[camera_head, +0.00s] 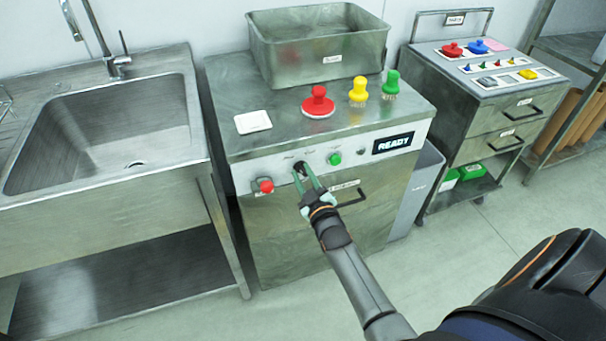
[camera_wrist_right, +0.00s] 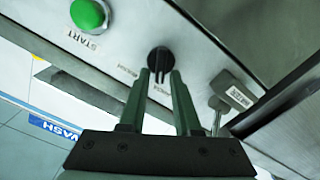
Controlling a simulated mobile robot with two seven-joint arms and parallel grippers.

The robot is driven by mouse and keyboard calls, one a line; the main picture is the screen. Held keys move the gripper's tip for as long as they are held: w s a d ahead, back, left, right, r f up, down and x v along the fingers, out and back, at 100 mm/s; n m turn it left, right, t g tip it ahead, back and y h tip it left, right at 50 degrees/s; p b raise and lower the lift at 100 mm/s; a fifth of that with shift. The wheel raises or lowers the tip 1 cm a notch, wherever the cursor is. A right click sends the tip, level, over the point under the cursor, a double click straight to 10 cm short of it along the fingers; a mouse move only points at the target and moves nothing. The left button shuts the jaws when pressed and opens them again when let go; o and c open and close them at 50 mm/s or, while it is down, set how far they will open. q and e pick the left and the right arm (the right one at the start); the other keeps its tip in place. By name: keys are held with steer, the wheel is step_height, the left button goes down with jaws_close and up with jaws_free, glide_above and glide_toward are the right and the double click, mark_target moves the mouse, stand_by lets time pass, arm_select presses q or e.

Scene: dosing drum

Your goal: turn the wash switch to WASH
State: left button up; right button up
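The wash switch (camera_head: 300,167) is a small black knob on the pale front panel of the steel machine; it also shows in the right wrist view (camera_wrist_right: 160,57). My right gripper (camera_head: 304,174) is at the knob, with its green fingers pointing at the panel. In the right wrist view, the fingertips (camera_wrist_right: 160,77) stand on either side of the knob's dark ridge, with a narrow gap between them. Whether they touch the ridge is unclear. The small lettering around the knob is not legible. My left gripper is not in view.
A green START button (camera_head: 334,158) and a READY display (camera_head: 393,143) are right of the knob. A drawer handle (camera_head: 350,199) sits below. A sink (camera_head: 110,119) is left, a drawer cart (camera_head: 490,125) right.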

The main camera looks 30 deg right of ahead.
jaws_close()
stand_by(0.5)
steer(key=m, duration=0.1)
steer(key=m+p, duration=0.1)
steer(key=shift+d+r+m, duration=0.15)
steer(key=shift+m, duration=0.25)
steer(key=m, duration=0.2)
steer(key=shift+d+m+p, duration=0.15)
steer(key=shift+m+p, duration=0.15)
steer(key=shift+s+d+m, duration=0.1)
steer(key=shift+d+m, duration=0.05)
steer(key=shift+m, duration=1.45)
steer(key=shift+d+m, duration=0.15)
steer(key=shift+m, duration=1.45)
